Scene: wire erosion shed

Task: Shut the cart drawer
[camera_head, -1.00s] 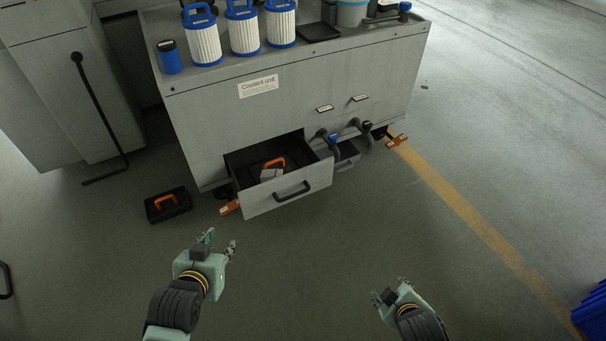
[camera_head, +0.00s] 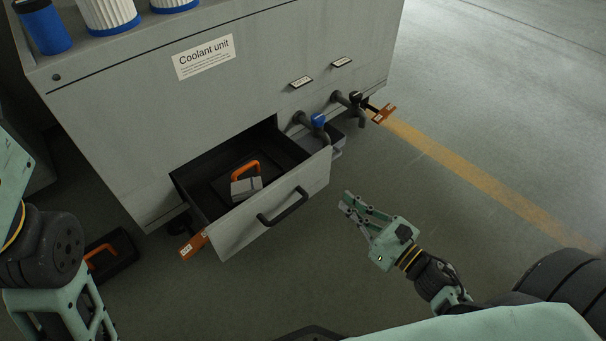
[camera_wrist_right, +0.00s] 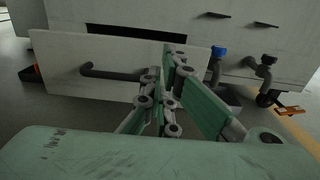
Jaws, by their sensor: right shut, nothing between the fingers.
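The cart drawer stands open from the front of the grey coolant unit. Its grey front panel (camera_head: 240,232) has a dark bar handle (camera_head: 284,207), also seen in the right wrist view (camera_wrist_right: 110,73). Inside the dark drawer lies a grey item with an orange handle (camera_head: 246,186). My right gripper (camera_head: 346,203) is shut and empty, to the right of the drawer front and apart from it in the head view. In the right wrist view its fingers (camera_wrist_right: 168,62) point toward the panel's right part. Only links of my left arm show; its gripper is out of view.
The coolant unit (camera_head: 130,110) carries valves with a blue knob (camera_head: 318,120) and a black knob (camera_head: 356,98) right of the drawer. A black case (camera_head: 112,252) lies on the floor at left. Floor before the drawer is clear.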

